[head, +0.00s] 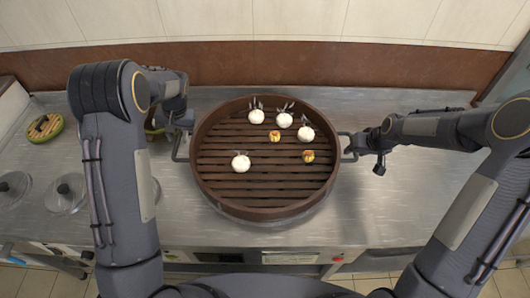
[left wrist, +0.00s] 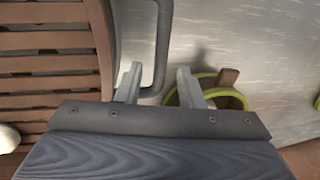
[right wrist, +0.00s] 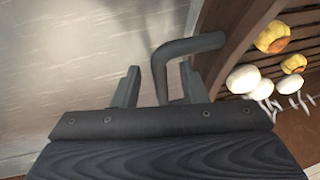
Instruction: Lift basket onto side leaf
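The basket (head: 265,205) is a round brown slatted steamer in the middle of the counter, with a dark handle on each side. White buns and small yellow pieces lie on its slats. My left gripper (head: 180,130) is at the left handle (head: 178,152). In the left wrist view its fingers (left wrist: 160,84) are apart, with the handle bar (left wrist: 163,40) between them. My right gripper (head: 362,142) is at the right handle (head: 348,156). In the right wrist view its fingers (right wrist: 158,86) are apart, with the handle bar (right wrist: 160,75) between them. Neither gripper is closed on a handle.
The basket rests on a metal base, mostly hidden beneath it. A small green-rimmed round item (head: 45,127) lies at the far left. Glass lids (head: 66,192) with dark knobs sit at the left. The metal counter (head: 400,210) is clear to the right of the basket.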

